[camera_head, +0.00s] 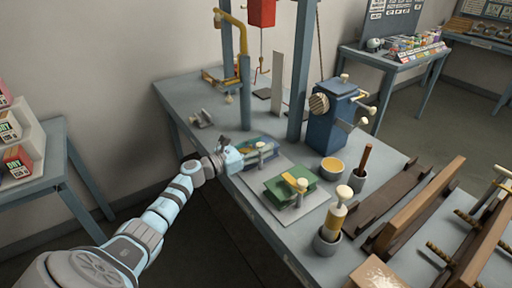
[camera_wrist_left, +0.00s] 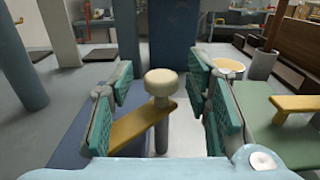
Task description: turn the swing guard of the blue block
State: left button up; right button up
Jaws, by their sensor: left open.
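The blue block (camera_head: 268,143) lies on a pale plate on the bench in the head view. Its swing guard (camera_head: 262,147) is a yellow bar with a pale knob. In the left wrist view the yellow guard (camera_wrist_left: 140,124) slants up to the right, and the cream knob (camera_wrist_left: 160,84) stands between my fingers. My left gripper (camera_head: 236,155) reaches the block from the left. In the wrist view the left gripper (camera_wrist_left: 163,108) is open, with a finger on each side of the knob and visible gaps. The blue block (camera_wrist_left: 75,150) is partly hidden by the left finger.
A green block (camera_head: 288,187) with a similar yellow guard lies just nearer on the plate (camera_head: 268,204). A blue post (camera_head: 300,75) and a blue cranked machine (camera_head: 328,125) stand behind. A yellow-topped cup (camera_head: 332,166) and handled tools stand to the right.

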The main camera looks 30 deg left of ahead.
pick_arm(q)
jog(key=v, duration=0.7)
pick_arm(e)
jog(key=shift+a, duration=0.1)
pick_arm(q)
jog(key=shift+f, duration=0.1)
jog(key=s+d+f+y, duration=0.1)
jog(key=s+d+f+n+y+p, duration=0.1)
jog(key=s+d+p, duration=0.1)
jog(key=d, duration=0.1)
jog(key=shift+s+d+f+n+y, duration=0.1)
jog(key=shift+s+f+n+y, duration=0.2)
jog(key=shift+f+n+y, duration=0.1)
jog(key=s+d+r+n+t+y+p, duration=0.1)
jog(key=s+r+n+y+p, duration=0.25)
jog(key=s+y, duration=0.2)
jog(key=shift+n+y, duration=0.35)
jog(key=shift+y, duration=0.1)
jog(key=w, duration=0.5)
jog(key=w+a, duration=0.1)
jog(key=w, duration=0.3)
jog(key=w+a, duration=0.1)
jog(key=w, duration=0.4)
jog(key=shift+w+a+f+b, duration=0.1)
jog(key=shift+w+f+b, duration=0.25)
jog(key=shift+b, duration=0.05)
pick_arm(e)
notch_tip(320, 180, up, 5)
jog(key=shift+f, duration=0.1)
